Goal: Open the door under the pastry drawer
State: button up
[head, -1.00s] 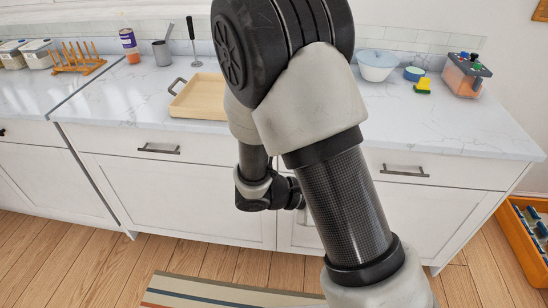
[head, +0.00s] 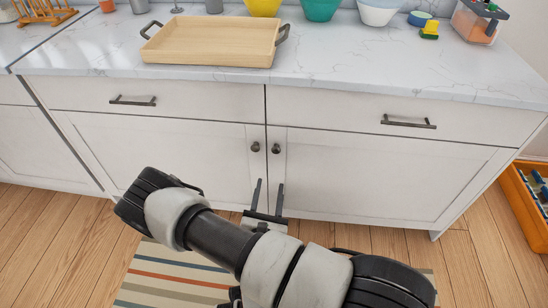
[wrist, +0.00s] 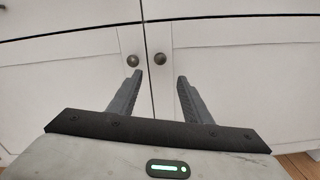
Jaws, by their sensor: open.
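Two white cabinet doors stand side by side under two drawers: the left door (head: 175,150) and the right door (head: 380,175). The left drawer (head: 200,100) and right drawer (head: 340,112) are shut, and no visible label marks a pastry drawer. Both doors look shut. The left door's dark round knob (head: 255,147) and the right door's knob (head: 276,149) sit near the centre seam. My gripper (head: 269,184) is open and empty, pointing at the doors just below the knobs. In the wrist view, the right knob (wrist: 160,58) appears between the fingertips, the left knob (wrist: 133,60) beside the left fingertip.
A wooden tray (head: 215,52), yellow bowl (head: 262,7), teal bowl (head: 320,9) and white bowl (head: 379,13) stand on the marble counter (head: 340,60). A striped rug (head: 175,280) lies on the floor. An orange crate (head: 520,215) stands at the right.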

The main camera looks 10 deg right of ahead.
aim_at(276, 152)
jog(key=b+x, duration=0.2)
jog(key=x, duration=1.2)
jog(key=shift+w+d+b, duration=0.1)
jog(key=shift+w+b, duration=0.15)
jog(key=shift+b, duration=0.15)
grip_shut()
